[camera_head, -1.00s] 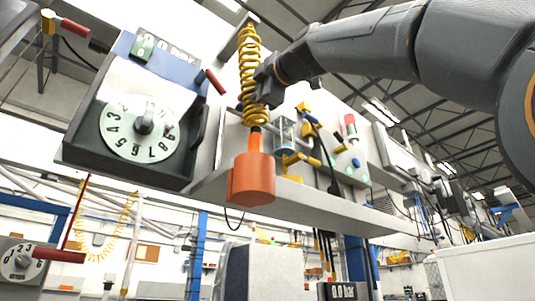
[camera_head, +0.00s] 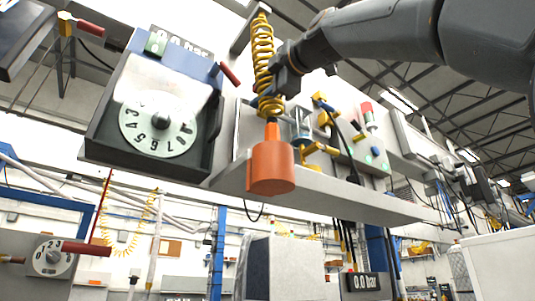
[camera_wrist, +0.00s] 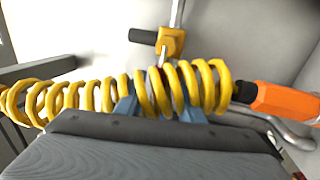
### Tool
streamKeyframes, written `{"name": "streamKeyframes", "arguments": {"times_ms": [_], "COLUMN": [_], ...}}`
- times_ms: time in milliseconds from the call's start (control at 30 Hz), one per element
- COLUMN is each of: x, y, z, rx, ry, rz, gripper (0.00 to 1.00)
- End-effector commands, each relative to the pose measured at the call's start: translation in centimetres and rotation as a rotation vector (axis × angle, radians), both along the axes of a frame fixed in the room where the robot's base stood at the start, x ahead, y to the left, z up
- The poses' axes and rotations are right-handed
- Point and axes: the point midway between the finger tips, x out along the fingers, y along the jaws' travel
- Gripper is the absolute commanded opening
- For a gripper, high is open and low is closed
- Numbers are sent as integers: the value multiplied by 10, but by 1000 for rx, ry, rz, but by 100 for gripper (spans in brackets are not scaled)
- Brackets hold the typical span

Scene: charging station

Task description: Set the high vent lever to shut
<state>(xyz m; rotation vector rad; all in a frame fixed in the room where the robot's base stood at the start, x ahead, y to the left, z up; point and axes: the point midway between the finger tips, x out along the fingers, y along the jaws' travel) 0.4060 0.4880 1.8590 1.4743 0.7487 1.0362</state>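The frames do not label which lever is the high vent one. A red-handled lever (camera_head: 89,25) on a yellow valve body sits at the top left, and another red handle (camera_head: 230,74) sticks out beside the large dial box. In the wrist view a yellow valve (camera_wrist: 172,42) with a black handle (camera_wrist: 143,36) stands beyond a yellow coiled hose (camera_wrist: 85,97). My gripper (camera_head: 277,80) is beside this coil, which hangs above an orange weight-like body in the head view. Its blue fingertips (camera_wrist: 160,110) stand apart, partly hidden by the coil, with nothing clearly gripped.
The coiled hose (camera_head: 263,45) and orange body (camera_head: 271,165) hang close to my gripper. The dial box (camera_head: 156,125) is to the left. A shelf edge (camera_head: 330,190) runs below, with small fittings and a panel on the right. A lower red lever (camera_head: 87,248) is at the bottom left.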

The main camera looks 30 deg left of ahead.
Motion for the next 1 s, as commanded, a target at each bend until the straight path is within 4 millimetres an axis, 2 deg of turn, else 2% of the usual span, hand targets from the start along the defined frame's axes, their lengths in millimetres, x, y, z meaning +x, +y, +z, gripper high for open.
{"name": "streamKeyframes", "arguments": {"times_ms": [167,633,1000], "x": [-2,-28,-33], "y": [-7,-62,-69], "z": [-2,-15,-15], "rx": [1,0,0], "ry": [0,0,0], "rz": [-1,-1,1], "gripper": [35,35,35]}}
